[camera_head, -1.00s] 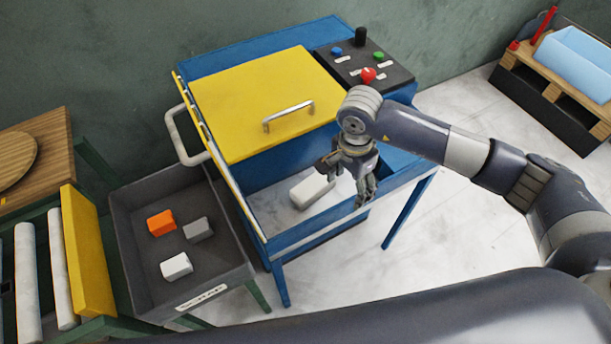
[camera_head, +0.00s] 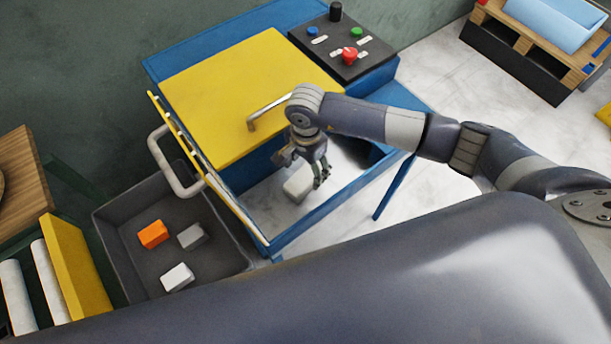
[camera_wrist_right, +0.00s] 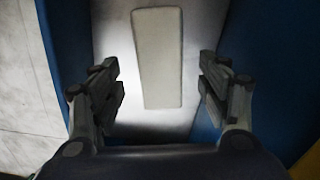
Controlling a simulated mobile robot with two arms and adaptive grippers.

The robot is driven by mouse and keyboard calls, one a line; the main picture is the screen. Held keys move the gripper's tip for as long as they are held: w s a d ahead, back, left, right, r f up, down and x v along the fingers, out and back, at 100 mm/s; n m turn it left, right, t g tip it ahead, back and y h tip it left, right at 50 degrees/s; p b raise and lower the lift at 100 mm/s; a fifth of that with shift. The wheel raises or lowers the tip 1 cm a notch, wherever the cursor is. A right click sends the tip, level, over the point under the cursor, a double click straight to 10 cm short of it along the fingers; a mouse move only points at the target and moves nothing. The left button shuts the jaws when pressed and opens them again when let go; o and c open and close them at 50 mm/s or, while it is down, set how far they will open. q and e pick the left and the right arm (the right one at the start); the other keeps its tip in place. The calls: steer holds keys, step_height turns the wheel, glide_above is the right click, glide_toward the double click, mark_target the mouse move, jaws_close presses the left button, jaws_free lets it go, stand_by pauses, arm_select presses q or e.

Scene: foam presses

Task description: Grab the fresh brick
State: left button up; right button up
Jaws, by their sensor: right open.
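The fresh brick is a white block (camera_head: 297,184) lying on the tray floor at the front of the blue press (camera_head: 330,210). My right gripper (camera_head: 304,176) is open above it in the head view and hides part of it. In the right wrist view the white brick (camera_wrist_right: 158,58) lies lengthwise, seen from above. The open fingers (camera_wrist_right: 163,92) stand on either side of its near end in the picture, with a gap on each side. My left gripper is not in view.
The press has a yellow lid (camera_head: 245,95) with a metal handle and a black control panel (camera_head: 345,45). A grey scrap bin (camera_head: 125,262) at left holds orange, grey and white blocks. A pallet (camera_head: 525,42) with a blue block stands at upper right.

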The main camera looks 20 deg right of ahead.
mark_target(306, 175)
step_height(306, 175, down, 3)
steer(key=shift+f+p, duration=0.15)
steer(key=shift+p, duration=0.5)
steer(key=shift+f, duration=0.5)
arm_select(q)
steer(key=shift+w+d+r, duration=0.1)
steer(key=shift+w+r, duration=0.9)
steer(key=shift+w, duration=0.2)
arm_select(e)
steer(key=shift+c, duration=1.1)
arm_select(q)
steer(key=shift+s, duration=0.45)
arm_select(e)
steer(key=c, duration=1.2)
